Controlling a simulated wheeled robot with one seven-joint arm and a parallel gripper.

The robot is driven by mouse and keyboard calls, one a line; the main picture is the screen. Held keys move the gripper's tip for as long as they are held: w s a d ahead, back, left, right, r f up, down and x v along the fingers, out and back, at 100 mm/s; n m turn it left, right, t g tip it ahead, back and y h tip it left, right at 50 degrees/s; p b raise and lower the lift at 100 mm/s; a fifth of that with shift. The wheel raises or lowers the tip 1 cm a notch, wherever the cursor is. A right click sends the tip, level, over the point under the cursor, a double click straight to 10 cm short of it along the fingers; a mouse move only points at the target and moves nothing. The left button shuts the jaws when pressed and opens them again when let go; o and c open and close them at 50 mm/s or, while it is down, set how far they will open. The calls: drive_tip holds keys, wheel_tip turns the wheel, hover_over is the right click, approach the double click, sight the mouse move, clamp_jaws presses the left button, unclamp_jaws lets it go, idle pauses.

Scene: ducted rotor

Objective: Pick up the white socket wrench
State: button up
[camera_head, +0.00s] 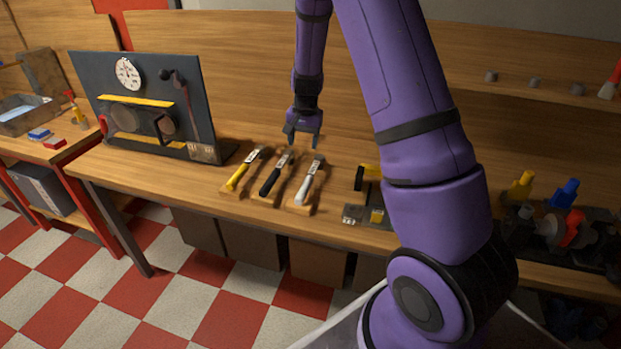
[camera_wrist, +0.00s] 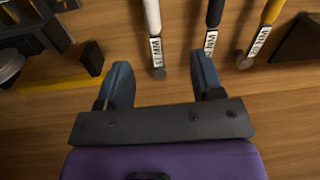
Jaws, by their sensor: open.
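The white socket wrench (camera_head: 309,183) lies on a small wooden block on the workbench, the rightmost of three similar wrenches. In the wrist view the white wrench (camera_wrist: 154,40) shows at the top, with a label reading "13 MM" and a grey head. My gripper (camera_head: 303,132) is above the bench, behind the wrenches in the head view. In the wrist view my gripper (camera_wrist: 160,82) is open and empty, and the white wrench's head lies in line with the gap between the fingers. I cannot tell the height between them.
A black-handled wrench (camera_head: 275,173) and a yellow-handled wrench (camera_head: 244,168) lie beside the white one. A dark panel with a dial (camera_head: 150,105) stands to the left. A yellow and black part (camera_head: 368,173) lies to the right. Bare bench lies behind the wrenches.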

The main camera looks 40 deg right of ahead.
drive_tip(key=m, duration=0.1)
hover_over(308, 180)
drive_tip(key=shift+g, duration=0.3)
drive_tip(key=f, duration=0.7)
drive_tip(key=shift+w+d+f, duration=0.2)
drive_tip(key=shift+d, duration=0.15)
wheel_tip(308, 180, down, 5)
drive_tip(key=shift+a+f, duration=0.2)
drive_tip(key=shift+f, duration=1.15)
drive_tip(key=shift+a+f, duration=0.15)
drive_tip(key=shift+f, duration=1.2)
drive_tip(key=c, duration=1.1)
